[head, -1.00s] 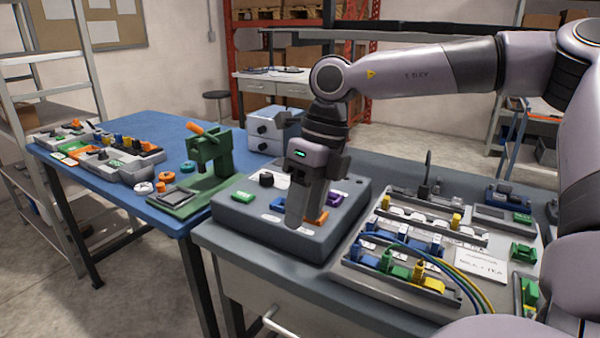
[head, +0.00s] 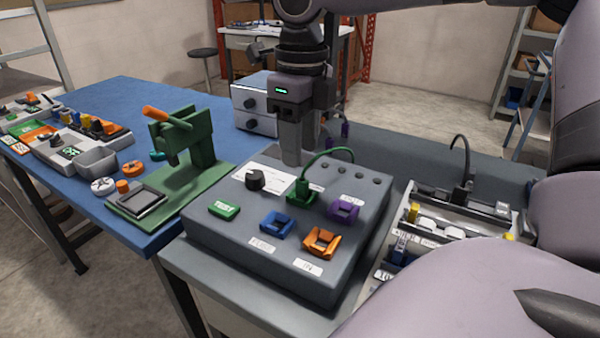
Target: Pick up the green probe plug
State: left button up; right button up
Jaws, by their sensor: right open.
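The green probe plug (head: 300,191) sits on top of the grey box, with a green cable (head: 330,152) arching from it to the right and back. Whether it is seated in a holder cannot be made out. My right gripper (head: 291,158) points down just behind the plug, near the box's back edge. It is open and appears apart from the plug; the gap between its fingers is hard to see from this angle. My left gripper is not in view.
The grey box (head: 225,237) also carries a black knob (head: 255,180), a green button (head: 224,210), and blue (head: 276,224), orange (head: 322,241) and purple (head: 343,210) holders. A green press (head: 196,135) stands to the left. A terminal rack (head: 470,205) lies to the right.

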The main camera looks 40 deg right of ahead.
aim_at(303, 179)
jog(key=shift+w+d, duration=0.3)
jog(key=shift+w, duration=0.05)
jog(key=shift+f, duration=0.3)
jog(key=f, duration=0.5)
jog(key=shift+s+f+p, duration=0.2)
jog(key=shift+s+p, duration=0.1)
jog(key=shift+s, duration=0.1)
jog(key=shift+f, duration=0.45)
grip_shut()
